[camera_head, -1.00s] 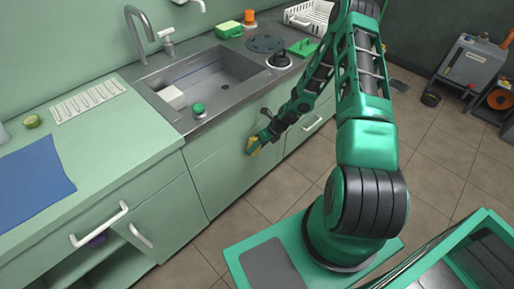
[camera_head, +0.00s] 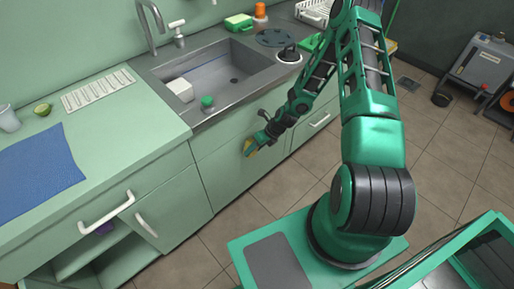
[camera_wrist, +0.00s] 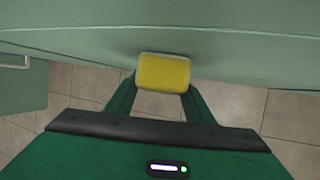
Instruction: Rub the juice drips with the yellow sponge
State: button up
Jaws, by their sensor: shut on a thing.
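My gripper (camera_head: 257,144) is at the front of the green cabinet under the sink. It is shut on the yellow sponge (camera_wrist: 164,72), which sits between the two fingers in the wrist view. The sponge also shows small in the head view (camera_head: 249,149), close to the cabinet front (camera_head: 222,172); I cannot tell whether it touches. I cannot make out any juice drips in either view.
The sink (camera_head: 225,75) holds a white block (camera_head: 181,90), with a green-topped item (camera_head: 207,102) at its front rim. A blue cloth (camera_head: 38,168) lies on the left counter. A drawer handle (camera_head: 107,209) juts out below.

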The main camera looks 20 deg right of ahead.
jog(key=shift+o, duration=0.2)
jog(key=shift+s+a, duration=0.2)
jog(key=shift+a, duration=0.75)
jog(key=shift+s+a, duration=0.2)
jog(key=shift+a, duration=0.75)
jog(key=a, duration=0.1)
jog(key=s+a, duration=0.1)
jog(key=a, duration=0.1)
jog(key=shift+s, duration=0.15)
jog(key=s+d, duration=0.2)
jog(key=s, duration=0.3)
jog(key=shift+s, duration=0.35)
jog(key=shift+s, duration=0.1)
jog(key=s, duration=0.1)
jog(key=s+d, duration=0.1)
jog(key=shift+s, duration=0.35)
jog(key=shift+s, duration=0.1)
